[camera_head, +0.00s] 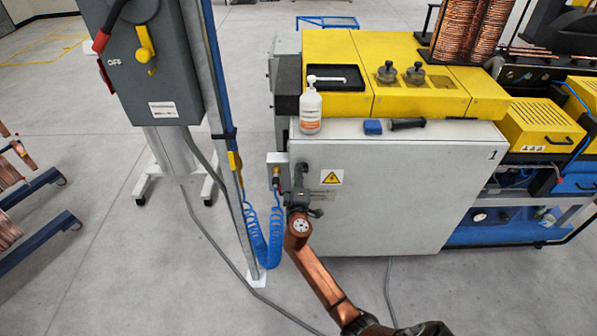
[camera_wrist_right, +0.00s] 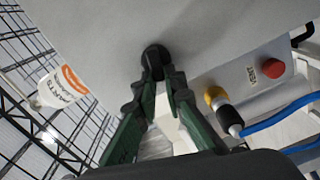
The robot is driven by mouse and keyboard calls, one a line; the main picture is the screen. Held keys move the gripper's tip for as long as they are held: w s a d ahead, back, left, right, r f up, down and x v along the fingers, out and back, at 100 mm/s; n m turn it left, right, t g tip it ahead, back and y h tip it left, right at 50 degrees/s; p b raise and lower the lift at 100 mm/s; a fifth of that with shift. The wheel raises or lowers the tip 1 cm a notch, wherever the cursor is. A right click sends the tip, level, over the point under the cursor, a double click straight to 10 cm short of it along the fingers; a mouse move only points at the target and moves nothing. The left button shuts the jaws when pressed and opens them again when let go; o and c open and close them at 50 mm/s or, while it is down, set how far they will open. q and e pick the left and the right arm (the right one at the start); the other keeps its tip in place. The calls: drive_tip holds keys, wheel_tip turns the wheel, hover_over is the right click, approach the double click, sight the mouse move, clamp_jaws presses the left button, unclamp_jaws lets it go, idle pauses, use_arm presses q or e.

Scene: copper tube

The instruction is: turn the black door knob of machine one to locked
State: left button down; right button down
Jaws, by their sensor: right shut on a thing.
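The grey-white door (camera_head: 405,195) of machine one, marked with a 1, fills the middle of the head view. My right gripper (camera_head: 299,172) is at the door's left edge. In the wrist view, the black door knob (camera_wrist_right: 154,52) stands on the pale door panel, and my right gripper's green and dark fingers (camera_wrist_right: 159,74) are shut on it. In the head view the gripper mostly hides the knob, and its turn position cannot be told. My left gripper is not in view.
A grey post (camera_head: 222,120) stands further left. A white pump bottle (camera_head: 310,108) stands above the door.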

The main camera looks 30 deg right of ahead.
drive_tip(key=shift+f+n+p, duration=0.2)
drive_tip(key=shift+n+p, duration=0.1)
drive_tip(key=shift+n, duration=0.9)
drive_tip(key=c, duration=2)
unclamp_jaws()
drive_tip(key=v, duration=1.2)
